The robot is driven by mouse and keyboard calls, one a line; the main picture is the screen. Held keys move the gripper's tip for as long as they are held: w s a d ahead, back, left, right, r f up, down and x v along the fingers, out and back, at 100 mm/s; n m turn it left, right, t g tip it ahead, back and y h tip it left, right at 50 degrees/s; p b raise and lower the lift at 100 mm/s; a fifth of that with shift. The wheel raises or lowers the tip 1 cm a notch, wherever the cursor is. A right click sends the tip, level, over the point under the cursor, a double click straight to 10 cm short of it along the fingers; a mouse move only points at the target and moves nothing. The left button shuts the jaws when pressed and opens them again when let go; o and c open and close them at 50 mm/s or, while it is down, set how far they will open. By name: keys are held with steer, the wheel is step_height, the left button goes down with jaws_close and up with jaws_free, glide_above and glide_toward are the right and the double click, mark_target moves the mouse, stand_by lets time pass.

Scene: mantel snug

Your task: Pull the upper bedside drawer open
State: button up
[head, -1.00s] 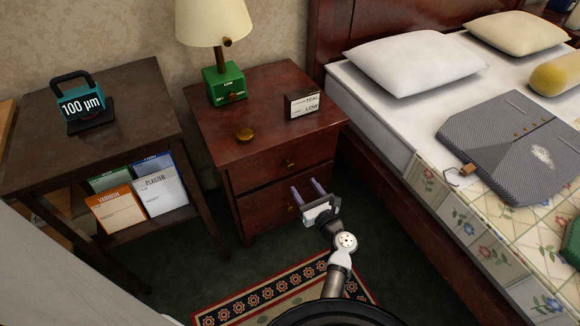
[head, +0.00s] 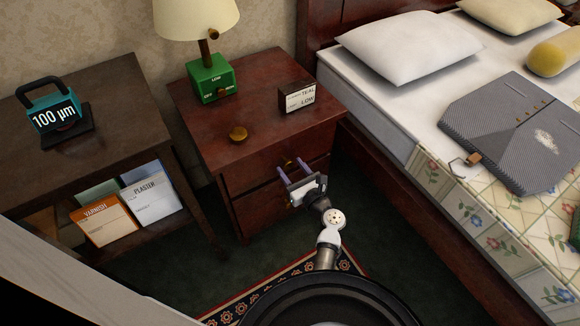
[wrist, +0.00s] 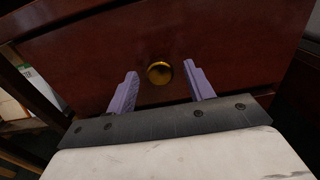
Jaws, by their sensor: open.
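The dark red bedside cabinet (head: 262,102) has two drawers, one above the other. The upper drawer (head: 258,178) looks shut, and its round brass knob (head: 289,163) shows just beyond my fingers. My gripper (head: 295,170) is open in front of the upper drawer, with purple fingers pointing at its face. In the wrist view the brass knob (wrist: 159,72) sits between and slightly beyond my two fingertips (wrist: 160,74), untouched. The lower drawer (head: 262,208) is partly hidden behind my gripper.
The bed (head: 395,125) is close on the right. A side table (head: 105,110) is on the left. A patterned rug (head: 262,285) lies in front.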

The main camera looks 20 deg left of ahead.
jaws_close()
stand_by(0.3)
steer(key=shift+d, duration=0.1)
